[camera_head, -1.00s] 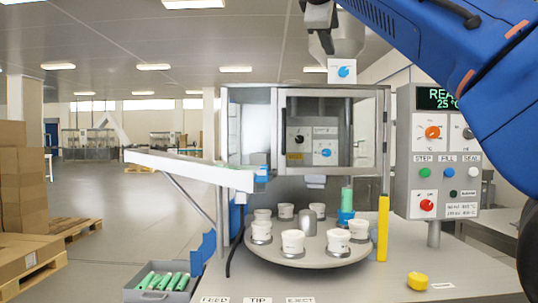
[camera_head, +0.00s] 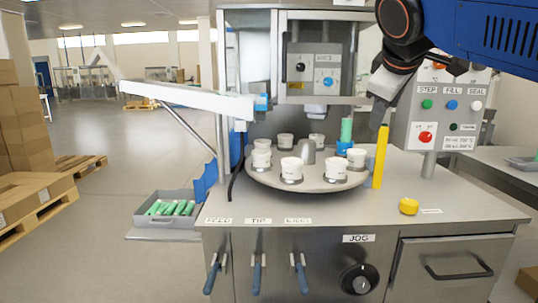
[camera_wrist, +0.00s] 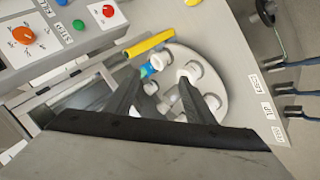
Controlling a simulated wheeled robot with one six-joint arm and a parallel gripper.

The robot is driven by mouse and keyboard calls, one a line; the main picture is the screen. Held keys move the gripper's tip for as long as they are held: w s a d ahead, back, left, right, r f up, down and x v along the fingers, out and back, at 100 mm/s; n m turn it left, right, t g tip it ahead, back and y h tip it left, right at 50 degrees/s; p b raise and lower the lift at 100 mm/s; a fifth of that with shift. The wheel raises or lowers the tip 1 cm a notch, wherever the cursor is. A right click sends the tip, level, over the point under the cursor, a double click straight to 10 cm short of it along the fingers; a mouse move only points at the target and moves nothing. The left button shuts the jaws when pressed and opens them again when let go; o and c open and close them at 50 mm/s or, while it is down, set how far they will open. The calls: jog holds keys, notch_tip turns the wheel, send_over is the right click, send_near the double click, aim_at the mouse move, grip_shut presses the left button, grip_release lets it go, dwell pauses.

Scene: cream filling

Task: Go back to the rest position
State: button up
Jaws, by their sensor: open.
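My gripper (camera_head: 380,108) is dark and hangs at the upper right in the head view, in front of the control panel (camera_head: 450,125). In the wrist view my gripper (camera_wrist: 158,95) has its two dark fingers spread apart with nothing between them. Beyond the fingers lies the round turntable (camera_wrist: 217,105) with white cups. In the head view the turntable (camera_head: 310,186) carries several white cups (camera_head: 291,168) and one grey cup (camera_head: 307,153). My gripper is apart from all of these.
A yellow post (camera_head: 381,158) stands beside the turntable. A yellow knob (camera_head: 408,206) sits on the counter (camera_head: 470,205). A white chute (camera_head: 185,94) slopes at left above a grey bin (camera_head: 160,221) of green tubes. A glazed cabinet (camera_head: 282,60) stands behind. Blue-handled levers (camera_head: 257,275) hang in front.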

jog(key=s+d+f+m+g+y, duration=0.1)
jog(key=s+f+m, duration=0.1)
jog(key=s+f, duration=0.5)
jog(key=s+d+f+m+g+y, duration=0.1)
jog(key=s+f, duration=0.6)
jog(key=f, duration=1.2)
jog(key=s+d+f+m+g, duration=0.1)
jog(key=s+f+m, duration=0.4)
jog(key=f, duration=0.9)
jog(key=s+g, duration=0.1)
jog(key=s, duration=0.1)
jog(key=shift+s+g+y, duration=0.3)
jog(key=shift+s+y, duration=0.1)
jog(key=shift+o, duration=0.4)
jog(key=shift+d+r, duration=0.1)
